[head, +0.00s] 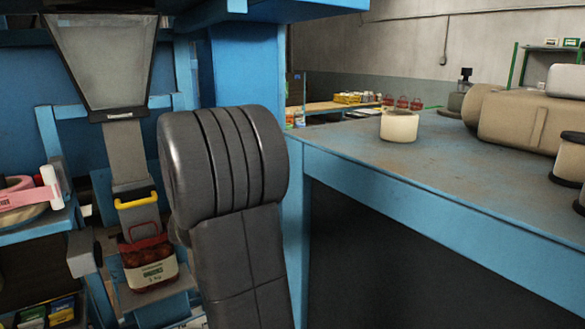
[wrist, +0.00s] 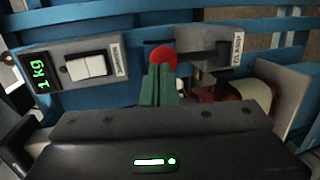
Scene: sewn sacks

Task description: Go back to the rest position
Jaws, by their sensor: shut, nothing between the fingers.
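In the wrist view my gripper (wrist: 155,84) shows as two green fingers closed together, with nothing between them. Its fingertips are in front of, or just beside, a red knob (wrist: 163,57) on a dark lever; I cannot tell whether they touch. The lever runs to a grey box labelled CLAMP (wrist: 237,50). In the head view my arm's dark links fill the middle, and the gripper is hidden. A red sack with a white label (head: 152,270) stands upright below the hopper spout (head: 125,160), under a yellow bar (head: 136,201).
A display reading 1 kg (wrist: 42,82) and a white switch (wrist: 88,67) sit on a grey panel. A blue bench (head: 350,160) at right carries a pale spool (head: 398,125) and a large beige machine (head: 520,118). A shelf at left holds a pink roll (head: 25,195).

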